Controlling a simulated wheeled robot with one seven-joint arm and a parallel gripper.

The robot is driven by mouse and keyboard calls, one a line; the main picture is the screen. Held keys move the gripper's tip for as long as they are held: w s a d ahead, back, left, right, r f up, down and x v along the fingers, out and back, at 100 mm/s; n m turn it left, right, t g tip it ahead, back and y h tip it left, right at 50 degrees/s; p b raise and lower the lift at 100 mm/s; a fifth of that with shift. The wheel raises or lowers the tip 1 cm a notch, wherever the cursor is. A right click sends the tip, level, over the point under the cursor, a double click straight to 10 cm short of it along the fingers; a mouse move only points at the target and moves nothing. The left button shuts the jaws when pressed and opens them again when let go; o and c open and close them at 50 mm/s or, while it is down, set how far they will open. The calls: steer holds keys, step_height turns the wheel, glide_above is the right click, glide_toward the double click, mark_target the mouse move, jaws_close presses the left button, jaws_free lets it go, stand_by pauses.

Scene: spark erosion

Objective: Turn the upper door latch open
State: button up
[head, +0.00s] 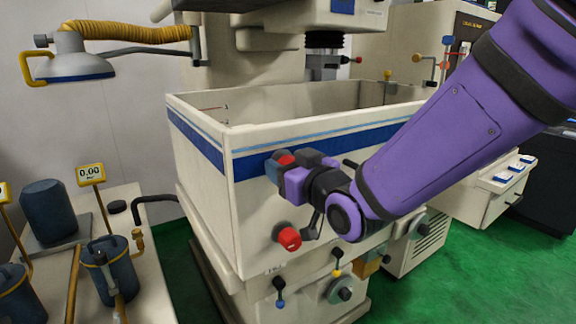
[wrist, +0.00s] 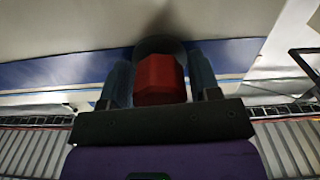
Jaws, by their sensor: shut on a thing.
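The upper door latch (head: 287,159) has a red knob on the tank's front wall, at the blue stripe, mostly hidden by my gripper in the head view. In the wrist view its red knob (wrist: 159,80) sits between the two fingers, with a dark round base behind it. My gripper (head: 283,164) is shut on this knob; its fingers flank it on both sides in the wrist view (wrist: 160,72). A second, lower red knob (head: 289,238) is on the same wall below and is free.
The open-topped white tank (head: 200,148) stands under the machine head (head: 325,40). Small levers (head: 337,262) stick out below. A bench (head: 150,270) with blue canisters and gauges is at left. Green floor (head: 430,275) is open at right.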

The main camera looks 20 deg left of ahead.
steer(key=m, duration=0.4)
steer(key=shift+w+d, duration=0.1)
steer(key=m, duration=0.4)
steer(key=shift+m, duration=0.3)
steer(key=m, duration=0.4)
steer(key=shift+f+m, duration=0.1)
steer(key=shift+m, duration=2.1)
steer(key=o, duration=0.7)
steer(key=v, duration=1)
steer(key=shift+s+d, duration=0.2)
steer(key=shift+d, duration=0.1)
